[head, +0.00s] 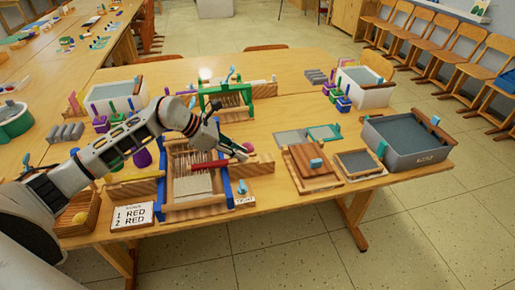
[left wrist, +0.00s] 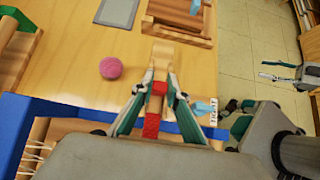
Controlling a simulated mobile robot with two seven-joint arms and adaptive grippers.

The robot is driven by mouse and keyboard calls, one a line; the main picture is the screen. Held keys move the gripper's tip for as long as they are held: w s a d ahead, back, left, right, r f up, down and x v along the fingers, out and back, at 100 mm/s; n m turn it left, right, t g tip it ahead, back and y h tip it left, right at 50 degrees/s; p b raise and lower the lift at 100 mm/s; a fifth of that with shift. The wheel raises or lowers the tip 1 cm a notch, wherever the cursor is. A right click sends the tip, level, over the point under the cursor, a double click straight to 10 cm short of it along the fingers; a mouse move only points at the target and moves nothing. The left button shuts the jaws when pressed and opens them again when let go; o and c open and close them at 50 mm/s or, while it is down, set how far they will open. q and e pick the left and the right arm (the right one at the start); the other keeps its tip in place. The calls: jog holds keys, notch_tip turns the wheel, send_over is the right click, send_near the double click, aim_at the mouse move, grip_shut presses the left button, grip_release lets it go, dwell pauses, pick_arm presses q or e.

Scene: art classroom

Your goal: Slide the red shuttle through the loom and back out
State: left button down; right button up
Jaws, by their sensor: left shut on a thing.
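The blue-framed loom (head: 168,190) stands at the near middle of the table, with pale threads strung over it. The red shuttle (head: 207,166) lies across the loom, with its right end near the right side of the frame. My left gripper (head: 236,151) reaches over the loom from the left and is shut on the shuttle near its right end. In the left wrist view, red parts of the shuttle (left wrist: 152,126) show between the fingers, and the fingers partly hide it. Grey gripper parts at the right of that view appear to be my right gripper (left wrist: 262,70); its opening is unclear.
A pink ball (head: 248,147) lies just right of the loom. A wooden side rail (head: 262,162) extends right from the loom, and another rail (head: 132,188) extends left. A green loom (head: 203,103) stands behind.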

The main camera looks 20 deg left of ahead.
pick_arm(q)
jog(key=s+a, duration=0.1)
jog(key=a, duration=0.1)
jog(key=s+a, duration=0.1)
jog(key=a, duration=0.1)
jog(key=shift+s, duration=0.2)
jog(key=c, duration=2.3)
grip_release()
jog(key=o, duration=0.3)
jog(key=shift+s+a, duration=0.1)
jog(key=shift+s, duration=0.1)
jog(key=shift+o, duration=0.2)
jog(key=shift+w, duration=0.1)
jog(key=shift+r, duration=0.1)
jog(key=v, duration=1.2)
